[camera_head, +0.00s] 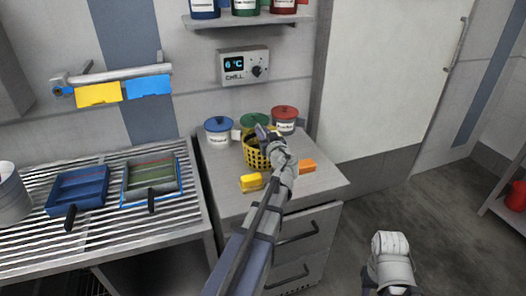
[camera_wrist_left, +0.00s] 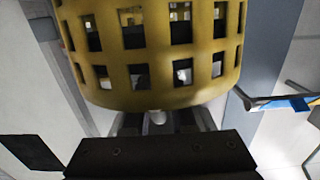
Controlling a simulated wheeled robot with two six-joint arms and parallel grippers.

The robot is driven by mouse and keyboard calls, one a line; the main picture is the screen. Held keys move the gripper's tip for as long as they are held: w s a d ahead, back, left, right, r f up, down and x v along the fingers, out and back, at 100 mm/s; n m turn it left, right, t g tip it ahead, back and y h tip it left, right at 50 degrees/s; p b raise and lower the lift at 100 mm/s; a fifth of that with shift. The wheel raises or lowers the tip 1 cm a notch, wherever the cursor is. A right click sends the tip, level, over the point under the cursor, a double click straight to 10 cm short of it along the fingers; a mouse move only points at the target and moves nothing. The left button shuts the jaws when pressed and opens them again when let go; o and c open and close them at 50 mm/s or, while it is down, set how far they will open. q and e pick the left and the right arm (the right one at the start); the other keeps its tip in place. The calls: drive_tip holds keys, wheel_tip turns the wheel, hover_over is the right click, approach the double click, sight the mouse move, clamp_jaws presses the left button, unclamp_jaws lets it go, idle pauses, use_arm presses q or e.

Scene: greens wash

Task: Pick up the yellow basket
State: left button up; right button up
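The yellow basket (camera_head: 256,157), with square holes in its wall, is at the back of the grey counter, partly hidden by my left arm. It fills the top of the left wrist view (camera_wrist_left: 155,95), right in front of the gripper. My left gripper (camera_head: 263,132) is at the basket's upper edge in the head view. In the left wrist view its dark finger bases (camera_wrist_left: 160,122) show below the basket, but the tips are hidden behind it. I cannot tell whether they are closed on its wall. My right gripper is not clearly in view; only part of that arm shows at lower right.
Blue (camera_head: 218,131), green (camera_head: 254,122) and red-lidded (camera_head: 285,119) canisters stand close behind the basket. A yellow block (camera_head: 251,183) and an orange block (camera_head: 307,166) lie in front and right. Blue (camera_head: 78,190) and green (camera_head: 151,175) trays sit on the slatted rack at left.

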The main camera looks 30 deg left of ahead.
use_arm(q)
clamp_jaws()
idle(1.0)
